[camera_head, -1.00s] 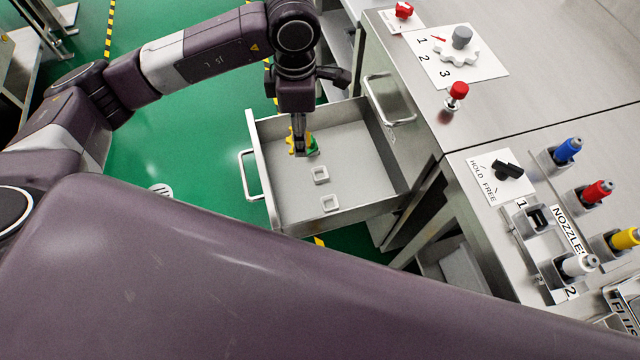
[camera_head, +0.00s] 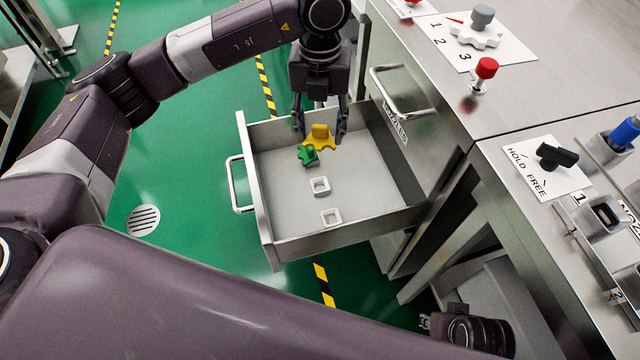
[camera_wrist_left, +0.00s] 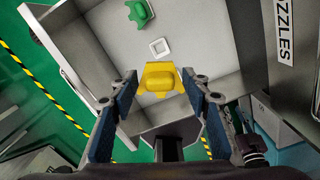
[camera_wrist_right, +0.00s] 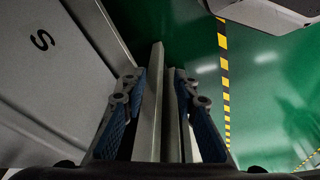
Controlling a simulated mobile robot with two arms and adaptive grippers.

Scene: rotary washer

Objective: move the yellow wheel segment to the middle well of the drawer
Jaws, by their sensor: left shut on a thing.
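The yellow wheel segment (camera_head: 320,136) is between the fingertips of my left gripper (camera_head: 320,130), which is shut on it above the open drawer (camera_head: 285,250). In the left wrist view the segment (camera_wrist_left: 160,78) touches or nearly touches both fingertips (camera_wrist_left: 158,80). A green segment (camera_head: 308,156) is at the drawer's far end. The middle well (camera_head: 320,185), a pale square, looks empty, as does the near well (camera_head: 331,217). In the left wrist view the middle well (camera_wrist_left: 160,47) shows between green and yellow. My right gripper (camera_wrist_right: 160,88) is open, with a pale metal edge between its fingers.
The drawer walls and front handle (camera_head: 236,185) stand around the wells. The cabinet handle (camera_head: 403,95) and worktop (camera_head: 440,110) are on the right. A hold/free switch (camera_head: 556,156) and nozzle rack are further right. Green floor lies left of the drawer.

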